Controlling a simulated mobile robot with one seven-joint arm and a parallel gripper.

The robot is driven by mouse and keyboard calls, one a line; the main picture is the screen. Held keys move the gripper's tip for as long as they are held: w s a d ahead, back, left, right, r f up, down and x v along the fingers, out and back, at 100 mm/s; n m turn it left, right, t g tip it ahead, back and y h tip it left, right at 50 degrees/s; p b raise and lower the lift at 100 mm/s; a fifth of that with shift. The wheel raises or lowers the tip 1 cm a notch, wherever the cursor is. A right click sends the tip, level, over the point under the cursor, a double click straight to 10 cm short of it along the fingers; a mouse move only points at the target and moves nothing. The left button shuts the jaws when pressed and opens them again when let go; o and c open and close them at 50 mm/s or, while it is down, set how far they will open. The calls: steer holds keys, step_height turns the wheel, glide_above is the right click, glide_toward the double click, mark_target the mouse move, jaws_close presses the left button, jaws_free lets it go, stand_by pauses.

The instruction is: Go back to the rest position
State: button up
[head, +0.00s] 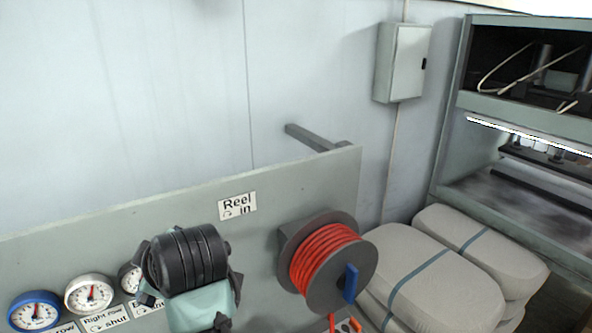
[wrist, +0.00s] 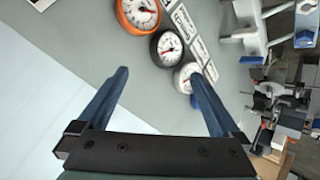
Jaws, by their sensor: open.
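My gripper shows in the wrist view (wrist: 160,77) with its two blue fingers spread wide and nothing between them. It points toward the grey panel (head: 300,190). In the head view my dark wrist and teal arm part stand in front of the panel, left of the hose reel, and the fingers are not clear there. The reel (head: 325,258) holds red hose and has a blue handle (head: 351,283); my gripper is apart from it. A "Reel in" label (head: 237,206) sits above on the panel.
Gauges with blue (head: 34,312), white (head: 90,294) and dark rims line the panel at left. An orange-rimmed gauge (wrist: 138,14) shows in the wrist view. Strapped grey bales (head: 430,275) and a press (head: 520,150) stand at right. A grey bar (head: 312,137) juts behind the panel.

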steer(key=s+d+r+m+t+h+b, duration=0.1)
steer(key=d+r+m+t, duration=0.45)
steer(key=r, duration=0.55)
steer(key=s+d+r+m+t+b, duration=0.1)
steer(key=d+r+m+t, duration=0.3)
steer(key=d+r+t, duration=0.5)
steer(key=s+d+r+m+t+h, duration=0.2)
steer(key=s+d+r+m+h, duration=0.1)
steer(key=s+r, duration=0.3)
steer(key=s+d+r+m+t+h+b, duration=0.1)
steer(key=s+d+r+m+t+h, duration=0.2)
steer(key=s+r, duration=0.4)
steer(key=shift+s+d+r+m, duration=0.15)
steer(key=shift+d+r+m, duration=0.2)
steer(key=shift+d+m, duration=0.55)
steer(key=shift+d, duration=0.1)
